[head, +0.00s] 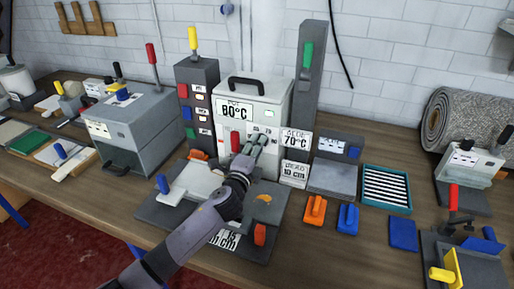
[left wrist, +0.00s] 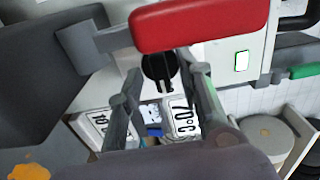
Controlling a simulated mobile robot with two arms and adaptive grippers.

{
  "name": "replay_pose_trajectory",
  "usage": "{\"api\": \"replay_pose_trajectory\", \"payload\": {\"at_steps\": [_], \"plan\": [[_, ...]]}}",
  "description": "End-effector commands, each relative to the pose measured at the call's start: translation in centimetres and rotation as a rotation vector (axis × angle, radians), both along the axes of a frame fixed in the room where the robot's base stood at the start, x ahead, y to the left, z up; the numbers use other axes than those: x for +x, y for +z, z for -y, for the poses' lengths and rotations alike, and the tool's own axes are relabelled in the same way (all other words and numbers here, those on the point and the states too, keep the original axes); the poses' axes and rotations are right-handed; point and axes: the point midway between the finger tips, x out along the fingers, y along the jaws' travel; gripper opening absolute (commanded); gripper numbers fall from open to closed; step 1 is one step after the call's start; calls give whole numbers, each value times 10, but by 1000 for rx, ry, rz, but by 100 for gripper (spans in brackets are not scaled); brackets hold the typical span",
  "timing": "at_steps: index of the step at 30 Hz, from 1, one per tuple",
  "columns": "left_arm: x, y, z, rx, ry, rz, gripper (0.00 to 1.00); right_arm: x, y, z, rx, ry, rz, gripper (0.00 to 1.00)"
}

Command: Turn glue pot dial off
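The glue pot (head: 255,97) is a white box with a black top handle and an "80°C" label, standing at the back middle of the bench. Its round black dial (left wrist: 158,66) shows in the left wrist view; in the head view my gripper hides it. My left gripper (head: 262,142) is at the pot's lower front. In the left wrist view its fingers (left wrist: 160,72) stand apart, one on each side of the dial; I cannot tell whether they touch it. A red lever (head: 235,142) is close beside the gripper and crosses the top of the wrist view (left wrist: 198,25). My right gripper is not in view.
A dark switch column (head: 183,75) stands left of the pot, and a tall post with a green handle (head: 307,55) stands right. Label cards (head: 296,141), a teal tray (head: 366,206) and orange (head: 314,212) and blue (head: 347,221) pieces lie to the right.

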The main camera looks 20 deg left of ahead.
Motion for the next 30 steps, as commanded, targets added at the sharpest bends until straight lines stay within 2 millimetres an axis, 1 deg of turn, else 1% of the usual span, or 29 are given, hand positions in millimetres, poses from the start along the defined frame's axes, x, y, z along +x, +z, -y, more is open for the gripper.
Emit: {"api": "replay_pose_trajectory", "payload": {"at_steps": [3,18,30], "plan": [[0,0,0,0,0,0,33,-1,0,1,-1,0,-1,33],[0,0,0,0,0,0,0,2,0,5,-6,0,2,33],[0,0,0,-12,1,-1,0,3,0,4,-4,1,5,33]]}}
